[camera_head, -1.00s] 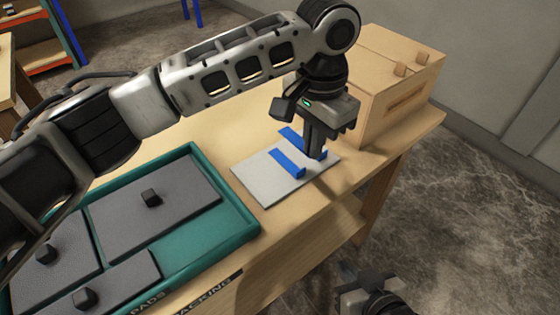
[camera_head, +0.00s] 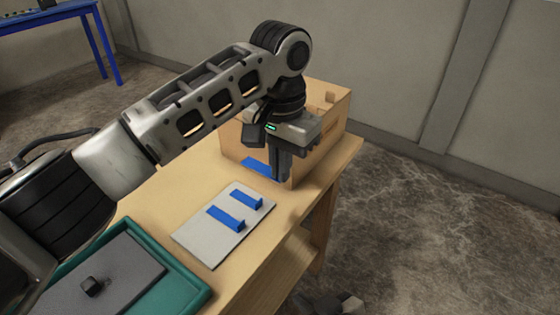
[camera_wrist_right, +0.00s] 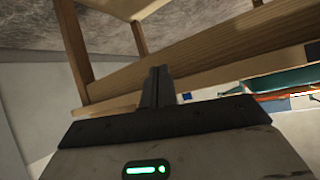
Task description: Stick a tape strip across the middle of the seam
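My left gripper (camera_head: 280,178) looks shut on a blue tape strip (camera_head: 257,167). It holds the strip apart from the white card (camera_head: 192,238), in front of the wooden box (camera_head: 243,146). Two more blue strips, a nearer one (camera_head: 226,218) and a farther one (camera_head: 246,200), lie on the card with raised end tabs. My left arm hides much of the box top, and I cannot make out the seam. My right gripper (camera_head: 330,304) is low at the bottom edge. In the right wrist view its fingers (camera_wrist_right: 158,86) are together and empty.
A teal tray (camera_head: 186,284) with a grey panel (camera_head: 120,270) lies on the near left of the wooden table (camera_head: 185,182). The box stands at the table's far end. Open floor (camera_head: 430,215) lies to the right.

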